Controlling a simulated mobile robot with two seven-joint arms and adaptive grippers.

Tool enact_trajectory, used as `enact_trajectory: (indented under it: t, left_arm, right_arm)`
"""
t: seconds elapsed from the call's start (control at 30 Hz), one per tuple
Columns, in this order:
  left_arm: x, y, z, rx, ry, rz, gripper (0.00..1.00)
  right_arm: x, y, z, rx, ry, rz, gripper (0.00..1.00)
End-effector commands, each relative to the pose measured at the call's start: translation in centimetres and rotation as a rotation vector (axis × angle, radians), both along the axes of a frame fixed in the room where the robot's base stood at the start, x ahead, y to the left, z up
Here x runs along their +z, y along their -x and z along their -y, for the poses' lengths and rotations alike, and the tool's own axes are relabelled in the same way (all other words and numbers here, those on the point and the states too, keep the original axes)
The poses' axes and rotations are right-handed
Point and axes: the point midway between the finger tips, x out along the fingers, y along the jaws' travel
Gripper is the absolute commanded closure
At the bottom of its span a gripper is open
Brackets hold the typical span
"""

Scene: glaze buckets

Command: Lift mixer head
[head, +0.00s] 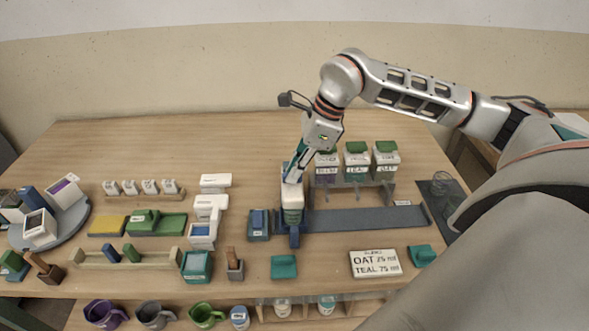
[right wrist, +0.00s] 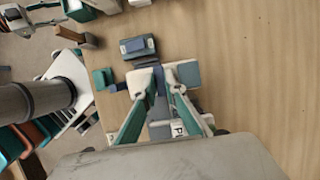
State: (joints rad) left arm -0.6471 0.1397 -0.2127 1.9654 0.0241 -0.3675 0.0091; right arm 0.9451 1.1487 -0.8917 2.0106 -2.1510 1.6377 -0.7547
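My right gripper (head: 294,176) reaches down from above over a white block-shaped unit with a green-banded lower part (head: 292,200), on a dark blue stand (head: 294,238). This looks like the mixer, and its white top looks like the head. In the right wrist view, the teal fingers of my right gripper (right wrist: 162,90) are apart, with a narrow dark blue-grey part (right wrist: 160,106) between them. Whether the fingertips touch the unit cannot be told. The gripper hides part of the unit's top. My left gripper is not in view.
Lidded buckets (head: 356,161) stand on a grey rack behind right. A dark grey strip (head: 365,218) runs right of the unit. A small blue-and-grey box (head: 258,224) is close on its left. A card reading OAT and TEAL (head: 375,263) lies in front. The table behind is mostly clear.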

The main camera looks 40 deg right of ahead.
Motion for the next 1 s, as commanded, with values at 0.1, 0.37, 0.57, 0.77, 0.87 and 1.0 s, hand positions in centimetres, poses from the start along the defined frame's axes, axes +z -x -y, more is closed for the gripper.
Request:
enact_trajectory:
  t: [0.1,0.37,0.57,0.77,0.87,1.0]
  left_arm:
    - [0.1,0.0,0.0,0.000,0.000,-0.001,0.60]
    - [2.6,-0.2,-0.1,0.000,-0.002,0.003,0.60]
    - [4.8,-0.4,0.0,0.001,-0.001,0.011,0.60]
    - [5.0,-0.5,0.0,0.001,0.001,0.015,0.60]
    - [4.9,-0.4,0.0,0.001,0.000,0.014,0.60]
    - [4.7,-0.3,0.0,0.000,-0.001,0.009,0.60]
  right_arm:
    - [0.3,0.0,0.0,0.000,0.000,0.001,1.00]
    - [3.9,-0.1,0.0,-0.001,0.001,0.005,1.00]
    - [6.6,-0.1,0.0,-0.001,0.000,0.005,1.00]
    - [6.8,-0.1,0.0,-0.001,-0.001,0.006,1.00]
    - [6.8,-0.2,0.0,-0.001,-0.002,0.008,1.00]
    - [6.9,-0.2,0.0,-0.002,-0.002,0.009,0.82]
